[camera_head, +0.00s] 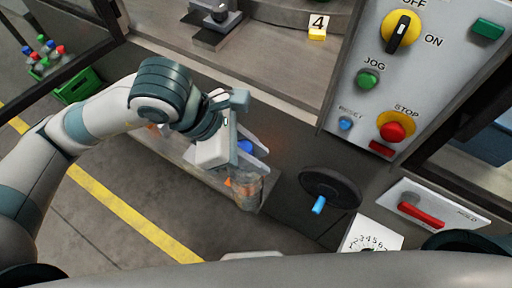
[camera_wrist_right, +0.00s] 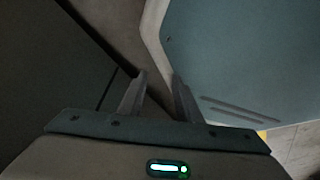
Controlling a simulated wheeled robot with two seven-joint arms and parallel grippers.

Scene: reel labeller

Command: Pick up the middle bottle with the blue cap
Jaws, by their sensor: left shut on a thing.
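My left gripper (camera_head: 256,154) is over the narrow ledge on the machine front, with its fingers around the blue-capped bottle. Only the blue cap (camera_head: 245,147) shows clearly between the fingers; the bottle's body is hidden by the gripper. I cannot tell whether the bottle stands on the ledge or is lifted. A clear bottle (camera_head: 250,190) stands at the ledge's right end, just below the gripper. In the right wrist view, my right gripper (camera_wrist_right: 160,76) has its two fingers apart with nothing between them.
The ledge (camera_head: 270,186) runs along the machine front. To its right are a black handwheel (camera_head: 332,188) with a blue handle, a red-handled latch (camera_head: 421,214) and a control panel (camera_head: 405,80). A green crate (camera_head: 78,86) with capped bottles stands at the far left.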

